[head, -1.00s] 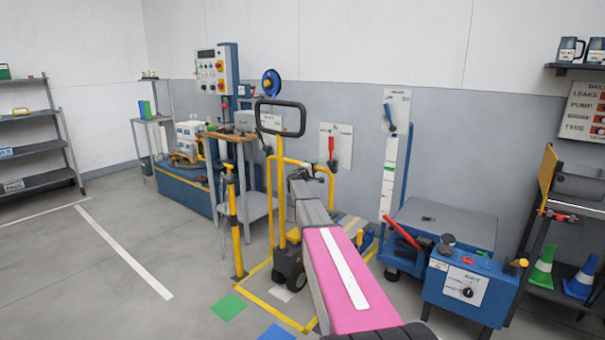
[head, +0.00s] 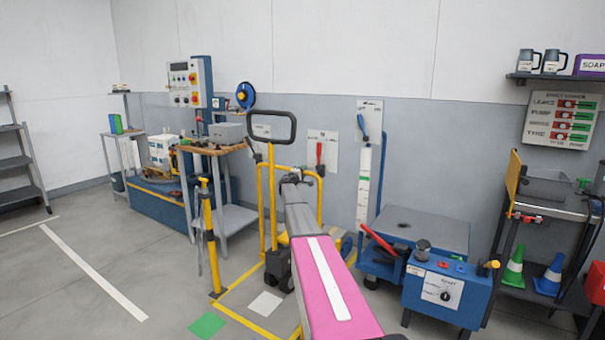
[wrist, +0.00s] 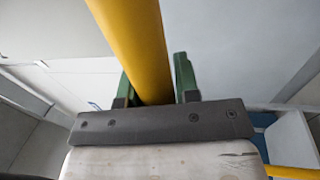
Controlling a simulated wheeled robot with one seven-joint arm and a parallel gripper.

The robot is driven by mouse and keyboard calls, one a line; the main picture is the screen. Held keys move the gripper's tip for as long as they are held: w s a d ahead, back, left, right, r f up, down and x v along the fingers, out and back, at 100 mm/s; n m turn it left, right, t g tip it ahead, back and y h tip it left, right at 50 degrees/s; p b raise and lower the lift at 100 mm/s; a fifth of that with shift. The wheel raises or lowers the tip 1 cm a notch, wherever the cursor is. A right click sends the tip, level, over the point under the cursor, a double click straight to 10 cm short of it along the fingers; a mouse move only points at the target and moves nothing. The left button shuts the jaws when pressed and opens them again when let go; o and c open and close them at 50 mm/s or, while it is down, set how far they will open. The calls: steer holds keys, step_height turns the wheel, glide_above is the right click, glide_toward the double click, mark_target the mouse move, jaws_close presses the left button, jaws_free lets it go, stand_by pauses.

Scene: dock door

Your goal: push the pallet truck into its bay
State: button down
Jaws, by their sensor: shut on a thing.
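The pallet truck has a black loop handle (head: 268,127) on a yellow post (head: 272,195), with a yellow hoop frame and dark wheels below. My gripper (head: 294,178) is at the top of the hoop, beyond my pink and grey arm. In the wrist view its green fingers (wrist: 158,85) are shut on a yellow bar (wrist: 135,40), which seems to be part of the truck. The bay seems to be the area inside the yellow floor outline (head: 240,319); the truck stands at it. My arm hides much of the truck's lower part and the outline's right side.
A yellow post (head: 208,235) stands left of the outline. A workbench (head: 210,148) is behind it. A blue cart (head: 430,233) and a blue control box (head: 447,290) stand close on the right. Open floor (head: 70,300) lies left.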

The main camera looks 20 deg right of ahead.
steer(key=c, duration=0.8)
jaws_free()
steer(key=shift+w+d, duration=0.15)
steer(key=shift+d, duration=0.1)
steer(key=shift+c, duration=0.2)
steer(key=shift+a, duration=0.15)
steer(key=v, duration=1)
steer(key=shift+s+a, duration=0.15)
steer(key=shift+s, duration=0.15)
steer(key=shift+a+f, duration=0.1)
steer(key=shift+f, duration=0.05)
